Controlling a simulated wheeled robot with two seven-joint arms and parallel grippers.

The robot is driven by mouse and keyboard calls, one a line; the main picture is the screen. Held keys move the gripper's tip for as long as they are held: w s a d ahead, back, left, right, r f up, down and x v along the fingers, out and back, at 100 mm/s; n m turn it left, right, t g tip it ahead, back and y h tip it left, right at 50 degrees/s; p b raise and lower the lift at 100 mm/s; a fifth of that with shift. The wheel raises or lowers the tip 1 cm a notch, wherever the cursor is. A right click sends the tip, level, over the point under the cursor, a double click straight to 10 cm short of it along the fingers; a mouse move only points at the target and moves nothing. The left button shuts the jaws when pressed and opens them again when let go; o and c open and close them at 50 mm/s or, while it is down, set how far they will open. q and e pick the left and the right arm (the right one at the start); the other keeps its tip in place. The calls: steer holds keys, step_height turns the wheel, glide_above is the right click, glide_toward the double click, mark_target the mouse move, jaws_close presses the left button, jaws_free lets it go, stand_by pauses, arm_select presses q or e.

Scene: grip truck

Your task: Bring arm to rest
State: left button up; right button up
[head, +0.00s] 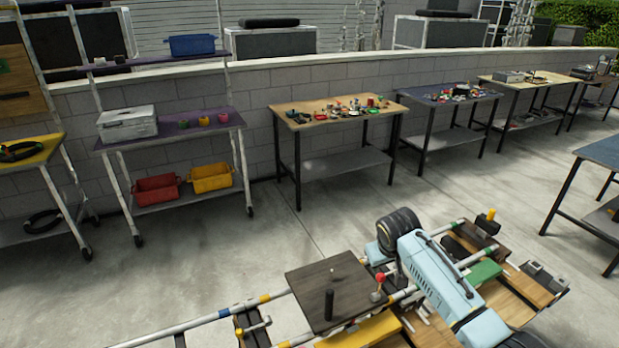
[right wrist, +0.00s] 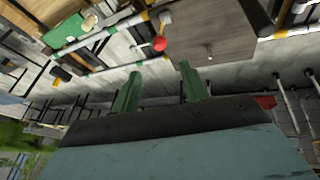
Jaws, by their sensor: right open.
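My right gripper (right wrist: 160,70) shows in the right wrist view. Its two green fingers stand apart with nothing between them. Beyond the fingertips, and apart from them, are a red knob (right wrist: 158,43) and a dark wooden board (right wrist: 215,35). In the head view, a light blue arm part with black rings (head: 435,275), which looks like my right arm, is bent above the cart. The fingers cannot be made out there. My left gripper is not in view.
The cart's dark board (head: 325,290), red-topped knob (head: 379,282) and white rails (head: 225,312) lie close below. A tan table (head: 290,112) and purple shelf cart (head: 170,137) stand along the wall. Concrete floor (head: 220,250) is clear between.

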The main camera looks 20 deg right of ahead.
steer(key=s+a+f+n, duration=0.1)
steer(key=s+a+f, duration=0.3)
steer(key=s+a, duration=0.3)
steer(key=s+a+r+y, duration=0.1)
steer(key=s+a+r, duration=0.15)
steer(key=s, duration=1.15)
steer(key=s+a+r+y, duration=0.1)
steer(key=s+a+r, duration=0.15)
steer(key=s, duration=1.05)
step_height(320, 180, down, 35)
steer(key=s+n+g+b, duration=0.1)
steer(key=s+g+b, duration=0.1)
steer(key=b, duration=0.7)
steer(key=s+d+f+b, duration=0.1)
steer(key=s+f+b, duration=0.2)
steer(key=s+f, duration=0.5)
steer(key=s+d+f+g+b, duration=0.1)
steer(key=s+d+f+b, duration=0.1)
steer(key=s+f, duration=0.6)
step_height(320, 180, down, 5)
steer(key=shift+s+r+b, duration=0.1)
steer(key=shift+s+b, duration=0.05)
steer(key=shift+b, duration=0.5)
